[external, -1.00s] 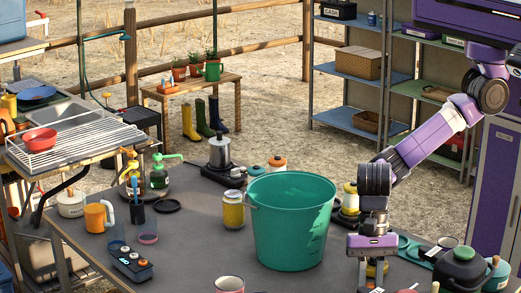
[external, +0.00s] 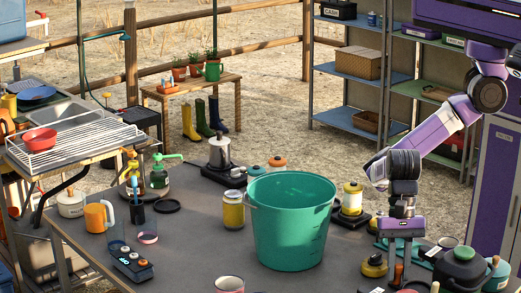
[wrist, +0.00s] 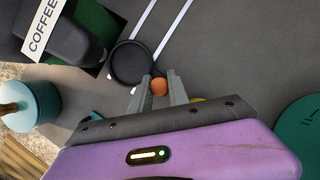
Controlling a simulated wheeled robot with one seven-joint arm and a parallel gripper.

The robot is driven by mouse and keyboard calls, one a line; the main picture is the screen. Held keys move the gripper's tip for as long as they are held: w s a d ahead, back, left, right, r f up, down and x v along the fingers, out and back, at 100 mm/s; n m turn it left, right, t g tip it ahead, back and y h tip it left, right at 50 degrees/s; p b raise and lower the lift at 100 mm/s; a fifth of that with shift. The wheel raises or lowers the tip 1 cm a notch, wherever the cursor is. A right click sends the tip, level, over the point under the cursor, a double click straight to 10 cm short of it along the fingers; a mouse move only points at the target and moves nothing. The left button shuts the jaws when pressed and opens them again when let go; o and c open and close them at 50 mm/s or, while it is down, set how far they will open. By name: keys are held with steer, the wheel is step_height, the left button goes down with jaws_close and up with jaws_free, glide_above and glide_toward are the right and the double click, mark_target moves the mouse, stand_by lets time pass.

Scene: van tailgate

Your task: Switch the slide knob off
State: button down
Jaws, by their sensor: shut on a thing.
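My gripper (external: 399,280) is low over the near right part of the table in the external view, fingers pointing down. In the wrist view my gripper (wrist: 157,92) is closed around a small orange-brown knob-like piece (wrist: 158,86). The piece also shows upright between the fingers in the external view (external: 398,273). A round black dish-like thing (wrist: 130,63) lies right beside it in the wrist view. I cannot tell from these views whether the held piece is the slide knob. Its lower end and what it joins are hidden.
A green bucket (external: 290,225) stands left of my gripper. A yellow and black lantern (external: 351,199) is behind, and a low yellow-black item (external: 374,264) is close left. A dark pot (external: 461,268) stands close right. A control box with round knobs (external: 131,263) sits far left.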

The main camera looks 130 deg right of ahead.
steer(key=shift+s, duration=0.25)
steer(key=c, duration=1.5)
jaws_free()
steer(key=shift+c, duration=0.2)
steer(key=v, duration=0.7)
steer(key=shift+r, duration=0.4)
steer(key=shift+d, duration=0.1)
